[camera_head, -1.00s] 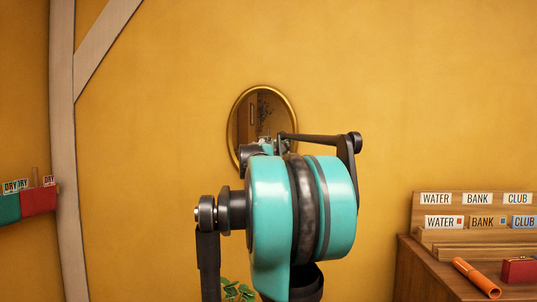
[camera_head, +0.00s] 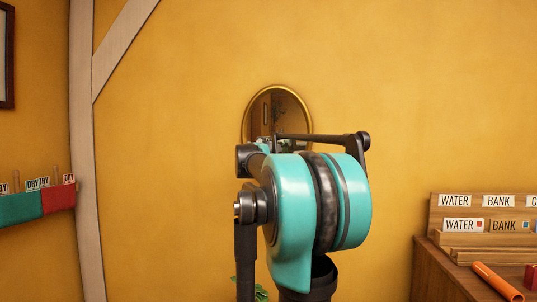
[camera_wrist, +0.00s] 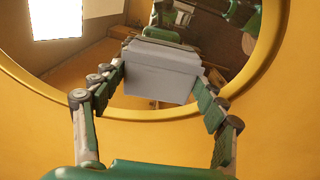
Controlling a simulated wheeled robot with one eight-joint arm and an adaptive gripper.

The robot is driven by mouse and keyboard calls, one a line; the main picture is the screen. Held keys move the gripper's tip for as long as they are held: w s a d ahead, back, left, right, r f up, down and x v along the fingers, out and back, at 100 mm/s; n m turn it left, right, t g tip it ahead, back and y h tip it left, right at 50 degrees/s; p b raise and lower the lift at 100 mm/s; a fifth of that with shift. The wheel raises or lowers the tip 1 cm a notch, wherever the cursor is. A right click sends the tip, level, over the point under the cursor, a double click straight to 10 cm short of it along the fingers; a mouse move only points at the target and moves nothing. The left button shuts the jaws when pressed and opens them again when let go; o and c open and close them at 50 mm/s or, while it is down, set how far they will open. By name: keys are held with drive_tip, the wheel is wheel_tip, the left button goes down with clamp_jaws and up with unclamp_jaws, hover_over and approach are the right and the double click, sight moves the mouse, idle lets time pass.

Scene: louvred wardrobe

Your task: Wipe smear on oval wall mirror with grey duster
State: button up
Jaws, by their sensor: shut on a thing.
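The oval mirror (camera_head: 277,105) with its gold frame hangs on the yellow wall, its lower part behind my arm in the head view. In the wrist view the mirror's gold frame (camera_wrist: 265,62) curves around the reflecting glass. My gripper (camera_wrist: 163,82) is shut on the grey duster (camera_wrist: 160,74), a pale grey block, and holds it in front of the lower part of the glass. I cannot tell whether the duster touches the glass. I cannot make out the smear. The gripper and duster are hidden by my arm in the head view.
At right, a wooden letter rack (camera_head: 480,222) with WATER and BANK labels stands on a wooden cabinet (camera_head: 440,275), with an orange tube (camera_head: 497,282). Green and red pockets (camera_head: 20,208) hang at left, near a pale timber post (camera_head: 86,160). The wall around the mirror is clear.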

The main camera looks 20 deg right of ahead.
drive_tip(key=shift+w+a, duration=0.35)
drive_tip(key=shift+a, duration=0.25)
drive_tip(key=shift+s, duration=0.1)
drive_tip(key=shift+v, duration=2.95)
drive_tip(key=shift+s+a, duration=0.1)
drive_tip(key=v, duration=0.2)
drive_tip(key=shift+s+a, duration=0.2)
drive_tip(key=shift+s, duration=0.1)
